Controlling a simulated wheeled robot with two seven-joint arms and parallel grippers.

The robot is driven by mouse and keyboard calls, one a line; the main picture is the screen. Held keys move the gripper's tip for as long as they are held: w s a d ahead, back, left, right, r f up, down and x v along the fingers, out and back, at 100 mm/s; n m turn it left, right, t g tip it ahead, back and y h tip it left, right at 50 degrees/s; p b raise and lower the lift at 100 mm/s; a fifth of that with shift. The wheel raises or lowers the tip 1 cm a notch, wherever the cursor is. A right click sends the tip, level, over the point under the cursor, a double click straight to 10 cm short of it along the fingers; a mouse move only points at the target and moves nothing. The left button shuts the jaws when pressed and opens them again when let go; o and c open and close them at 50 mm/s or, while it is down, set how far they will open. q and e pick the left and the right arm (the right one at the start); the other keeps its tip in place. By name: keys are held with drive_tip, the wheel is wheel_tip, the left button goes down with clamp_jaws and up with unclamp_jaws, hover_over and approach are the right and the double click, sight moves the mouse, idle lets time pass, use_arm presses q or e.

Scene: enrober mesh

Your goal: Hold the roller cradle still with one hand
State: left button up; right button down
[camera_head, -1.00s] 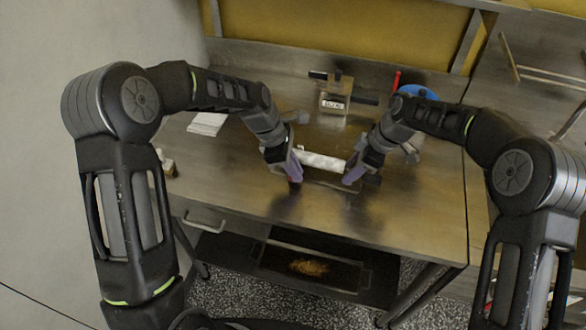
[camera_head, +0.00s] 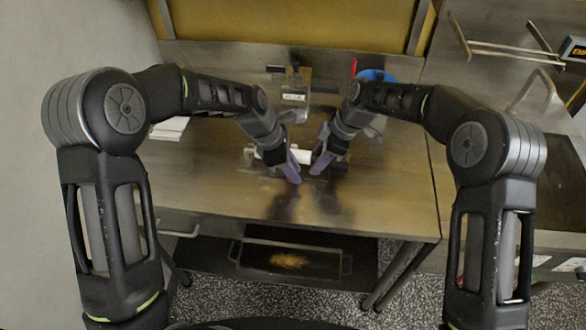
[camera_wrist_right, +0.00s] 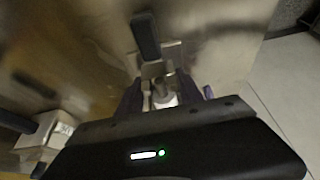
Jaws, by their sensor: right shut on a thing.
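A white roller (camera_head: 300,156) lies across the work table, partly hidden by both grippers. My left gripper (camera_head: 292,173) is at the roller's near side; its purple fingertips show, but not the gap between them. My right gripper (camera_head: 321,164) is just to its right, at the roller's right end. In the right wrist view its purple fingers (camera_wrist_right: 160,92) are shut on a metal bracket, which looks like the roller cradle (camera_wrist_right: 158,68). A black handle (camera_wrist_right: 146,36) sticks out beyond it, and a pale round end shows between the fingers. Most of the cradle is hidden in the head view.
A labelled metal block (camera_head: 293,97) with black bars stands behind the grippers; it also shows in the wrist view (camera_wrist_right: 47,132). A blue round thing (camera_head: 377,76) lies at the back right, white papers (camera_head: 168,129) at the left. The table's front (camera_head: 300,205) is clear.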

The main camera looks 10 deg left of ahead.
use_arm(q)
drive_tip(key=v, duration=1.2)
drive_tip(key=shift+c, duration=0.4)
drive_tip(key=shift+c, duration=0.7)
drive_tip(key=shift+a+f+n, duration=0.25)
drive_tip(key=shift+f+n, duration=0.05)
drive_tip(key=shift+c, duration=0.8)
drive_tip(key=a+f+n+h, duration=0.1)
drive_tip(key=a+n, duration=0.1)
drive_tip(key=n, duration=0.1)
drive_tip(key=s+a+f+n+g+h, duration=0.1)
drive_tip(key=a+f+n+h, duration=0.1)
drive_tip(key=n, duration=0.1)
drive_tip(key=s+a+f+n+h, duration=0.1)
drive_tip(key=a+f+n+h, duration=0.1)
drive_tip(key=n, duration=0.1)
drive_tip(key=shift+s+a+f+n+g, duration=0.15)
drive_tip(key=shift+a+n+g, duration=0.1)
drive_tip(key=shift+n+g, duration=0.05)
clamp_jaws()
drive_tip(key=a+n+t+h, duration=0.3)
drive_tip(key=a+n, duration=0.3)
drive_tip(key=n, duration=0.2)
drive_tip(key=shift+a+f+h, duration=0.15)
drive_tip(key=shift+a+h, duration=0.25)
drive_tip(key=shift+h, duration=0.5)
